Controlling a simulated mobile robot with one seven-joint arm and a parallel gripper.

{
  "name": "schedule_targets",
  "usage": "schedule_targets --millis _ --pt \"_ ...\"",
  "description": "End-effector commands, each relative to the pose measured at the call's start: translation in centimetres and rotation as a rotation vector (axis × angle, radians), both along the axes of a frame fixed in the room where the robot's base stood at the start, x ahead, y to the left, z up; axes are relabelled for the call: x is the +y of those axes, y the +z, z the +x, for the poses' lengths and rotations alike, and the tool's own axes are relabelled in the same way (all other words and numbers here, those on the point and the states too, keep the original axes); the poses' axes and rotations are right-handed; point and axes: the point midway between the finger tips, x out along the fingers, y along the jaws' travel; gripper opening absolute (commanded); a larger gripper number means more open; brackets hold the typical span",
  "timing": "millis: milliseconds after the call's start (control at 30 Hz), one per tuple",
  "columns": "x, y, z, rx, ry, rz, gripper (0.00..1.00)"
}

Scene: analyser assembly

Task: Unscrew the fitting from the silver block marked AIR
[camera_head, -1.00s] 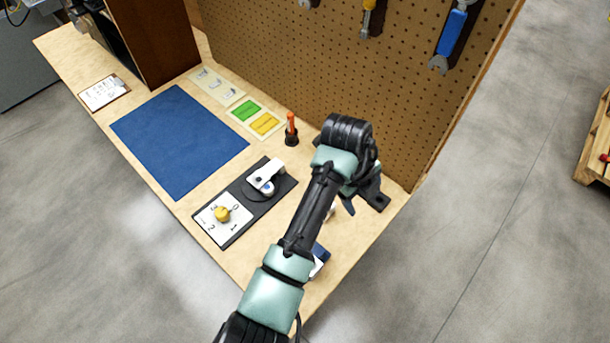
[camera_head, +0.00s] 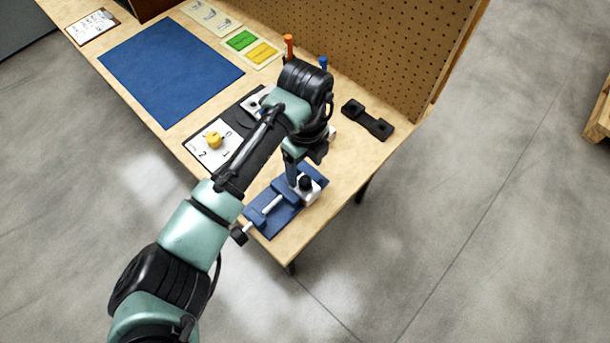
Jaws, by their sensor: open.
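A small pale, silver-looking block (camera_head: 311,193) sits at the right end of a blue fixture (camera_head: 265,223) near the table's front corner. A dark round fitting (camera_head: 305,182) shows at its top. The AIR marking is too small to read. My gripper (camera_head: 302,172) points down over the block, open, with its fingers close to the fitting. I cannot tell whether they touch it or stand around it, because my wrist and fingers partly hide the area.
A black two-ended holder (camera_head: 367,120) lies to the right. Orange (camera_head: 288,46) and blue (camera_head: 323,63) handled tools stand before the pegboard (camera_head: 385,45). The blue mat (camera_head: 170,65) is clear.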

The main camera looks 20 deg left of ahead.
Motion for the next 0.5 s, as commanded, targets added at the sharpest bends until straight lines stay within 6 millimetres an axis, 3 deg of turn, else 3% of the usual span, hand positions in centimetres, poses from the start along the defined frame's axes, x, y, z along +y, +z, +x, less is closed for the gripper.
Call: schedule_targets --millis 200,500 --pt "0.0 -3.9 -0.1 0.004 -0.001 -0.001 0.74" --pt "0.0 -6.0 0.0 0.000 -0.002 0.000 0.74"
